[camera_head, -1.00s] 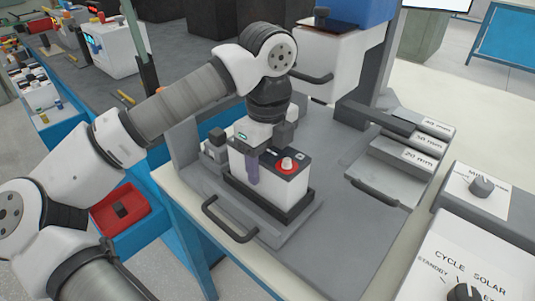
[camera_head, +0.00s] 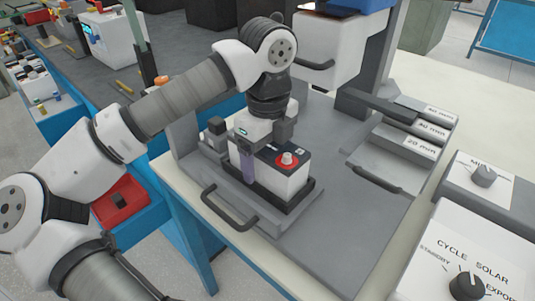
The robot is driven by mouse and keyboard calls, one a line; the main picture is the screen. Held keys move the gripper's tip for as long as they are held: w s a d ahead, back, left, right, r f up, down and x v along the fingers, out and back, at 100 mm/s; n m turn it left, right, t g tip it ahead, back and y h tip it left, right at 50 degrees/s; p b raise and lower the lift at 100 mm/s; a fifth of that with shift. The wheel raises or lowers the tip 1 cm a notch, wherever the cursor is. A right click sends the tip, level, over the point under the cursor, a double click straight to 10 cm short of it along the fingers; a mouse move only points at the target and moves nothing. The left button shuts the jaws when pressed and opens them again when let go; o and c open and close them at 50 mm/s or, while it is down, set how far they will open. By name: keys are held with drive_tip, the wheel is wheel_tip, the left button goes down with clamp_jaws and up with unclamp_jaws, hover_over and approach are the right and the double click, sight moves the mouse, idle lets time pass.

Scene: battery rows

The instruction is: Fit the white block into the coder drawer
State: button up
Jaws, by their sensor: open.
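The white block (camera_head: 290,184) has a dark top with a red ring and a pale terminal. It sits upright in the dark tray of the coder drawer (camera_head: 303,205), which has a black bar handle (camera_head: 229,208) at its front left. I cannot tell whether the block is fully seated. My gripper (camera_head: 262,146) is over the left part of the block, pointing down, with its fingers open. A purple strip (camera_head: 248,167) shows on the block's left side below the gripper. The gripper hides the block's left top.
Drawers with millimetre labels (camera_head: 420,147) stand to the right on the grey plate. A white machine head (camera_head: 328,50) with a handle is behind. Control boxes with knobs (camera_head: 468,286) are at right. A red bin (camera_head: 122,200) is at left. The grey plate (camera_head: 345,235) is clear in front.

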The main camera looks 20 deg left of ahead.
wheel_tip(320, 180, up, 12)
drive_tip(key=shift+r+p, duration=0.15)
drive_tip(key=shift+p, duration=0.2)
drive_tip(key=shift+s, duration=0.1)
idle(0.4)
